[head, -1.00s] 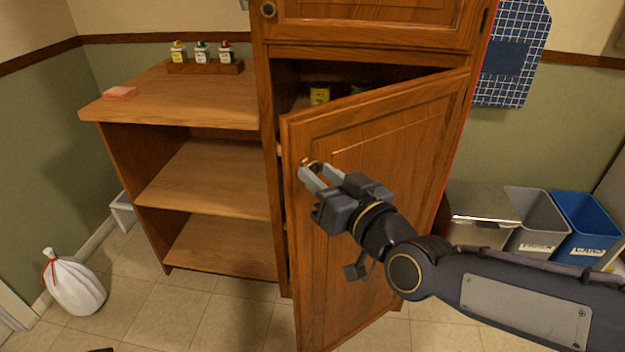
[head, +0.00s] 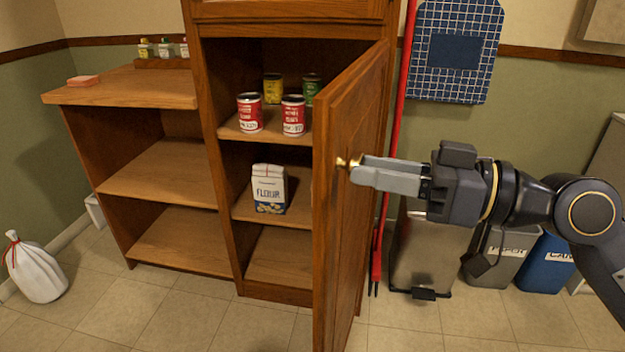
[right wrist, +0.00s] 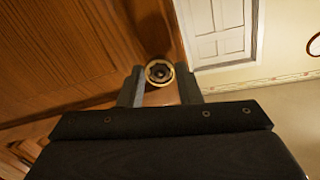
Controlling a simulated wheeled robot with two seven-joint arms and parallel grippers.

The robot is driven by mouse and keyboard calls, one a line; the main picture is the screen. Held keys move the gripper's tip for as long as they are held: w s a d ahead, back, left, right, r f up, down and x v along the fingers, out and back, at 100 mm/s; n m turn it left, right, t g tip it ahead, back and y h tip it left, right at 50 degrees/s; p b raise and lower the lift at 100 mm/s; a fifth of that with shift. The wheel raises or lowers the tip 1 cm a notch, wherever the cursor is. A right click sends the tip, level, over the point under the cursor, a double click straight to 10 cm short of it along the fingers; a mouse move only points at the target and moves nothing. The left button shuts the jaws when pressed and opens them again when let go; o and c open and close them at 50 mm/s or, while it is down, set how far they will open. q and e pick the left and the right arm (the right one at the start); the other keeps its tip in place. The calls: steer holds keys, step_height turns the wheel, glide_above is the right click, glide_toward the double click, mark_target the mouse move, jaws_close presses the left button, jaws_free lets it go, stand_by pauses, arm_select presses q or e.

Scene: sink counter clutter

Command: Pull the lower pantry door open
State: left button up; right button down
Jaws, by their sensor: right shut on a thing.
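The lower pantry door (head: 352,190) is wooden and stands swung wide out from the cabinet, seen nearly edge-on in the head view. Its brass knob (head: 343,162) is near the free edge. My right gripper (head: 353,170) is shut on the knob, with its arm coming in from the right. In the right wrist view the knob (right wrist: 159,73) sits between the two fingertips, against the wooden door (right wrist: 70,50). The pantry interior shows cans (head: 250,112) on an upper shelf and a flour bag (head: 270,188) on a middle one. My left gripper is out of view.
An open wooden shelf unit (head: 150,180) stands left of the pantry. Bins (head: 425,250) stand against the right wall behind my right arm, near a red pole (head: 390,150). A white bag (head: 35,270) sits at far left. The floor in front is clear.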

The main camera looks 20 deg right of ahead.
steer(key=s+d+n+g+y, duration=0.1)
steer(key=s+d, duration=0.2)
steer(key=d, duration=0.2)
steer(key=shift+d+g+y, duration=0.25)
steer(key=shift+g+y, duration=0.05)
steer(key=shift+g, duration=0.1)
steer(key=shift+s+r, duration=0.1)
steer(key=c, duration=1)
jaws_free()
steer(key=shift+c, duration=0.2)
steer(key=v, duration=0.7)
steer(key=shift+s+d+p, duration=0.25)
steer(key=shift+d+p, duration=0.05)
steer(key=shift+p, duration=0.15)
